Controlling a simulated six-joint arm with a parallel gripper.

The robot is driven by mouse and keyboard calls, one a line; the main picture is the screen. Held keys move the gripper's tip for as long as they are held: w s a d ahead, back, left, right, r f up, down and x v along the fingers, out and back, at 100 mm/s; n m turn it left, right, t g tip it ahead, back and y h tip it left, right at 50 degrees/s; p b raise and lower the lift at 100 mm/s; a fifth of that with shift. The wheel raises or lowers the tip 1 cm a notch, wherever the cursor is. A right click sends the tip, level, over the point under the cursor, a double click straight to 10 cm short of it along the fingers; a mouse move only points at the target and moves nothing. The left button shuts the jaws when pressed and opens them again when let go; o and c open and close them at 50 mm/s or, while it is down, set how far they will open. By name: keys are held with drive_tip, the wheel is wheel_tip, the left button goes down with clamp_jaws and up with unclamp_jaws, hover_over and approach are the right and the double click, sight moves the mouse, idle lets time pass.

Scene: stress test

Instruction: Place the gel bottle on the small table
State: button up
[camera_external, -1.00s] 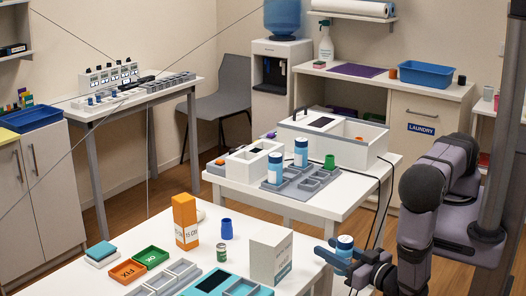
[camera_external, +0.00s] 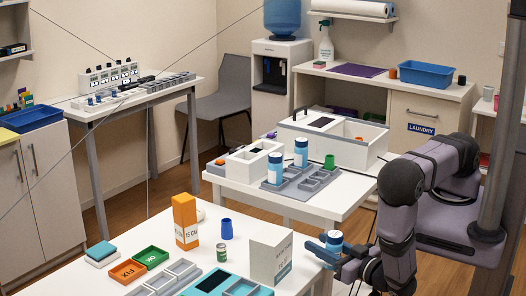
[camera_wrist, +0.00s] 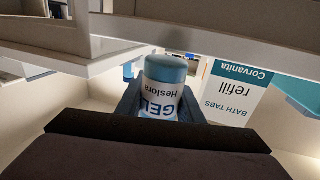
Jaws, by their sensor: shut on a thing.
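The gel bottle (camera_external: 334,239), white and blue with a blue cap, is held in my gripper (camera_external: 326,253). The blue fingers are shut around it. In the wrist view the gel bottle (camera_wrist: 163,85) sits between the gripper fingers (camera_wrist: 160,100), its "GEL Heslora" label upside down. In the outside view it is upright, close to the right edge of the near white table (camera_external: 205,212). A middle white table (camera_external: 335,207) stands behind it. I cannot tell which of these is the small table.
A bath tabs refill box (camera_wrist: 236,90) stands left of my gripper on the near table; an orange box (camera_external: 185,220), blue cup (camera_external: 226,229) and can (camera_external: 221,252) are farther left. The middle table holds a grey tray (camera_external: 290,190) with two similar blue-white bottles. Its front right corner is clear.

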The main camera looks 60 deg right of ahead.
drive_tip(key=x, duration=0.9)
drive_tip(key=shift+w, duration=0.4)
drive_tip(key=shift+x, duration=2.15)
drive_tip(key=shift+f+b, duration=0.35)
drive_tip(key=shift+b, duration=0.1)
drive_tip(key=o, duration=1.2)
drive_tip(key=shift+r, duration=0.1)
drive_tip(key=shift+s, duration=0.15)
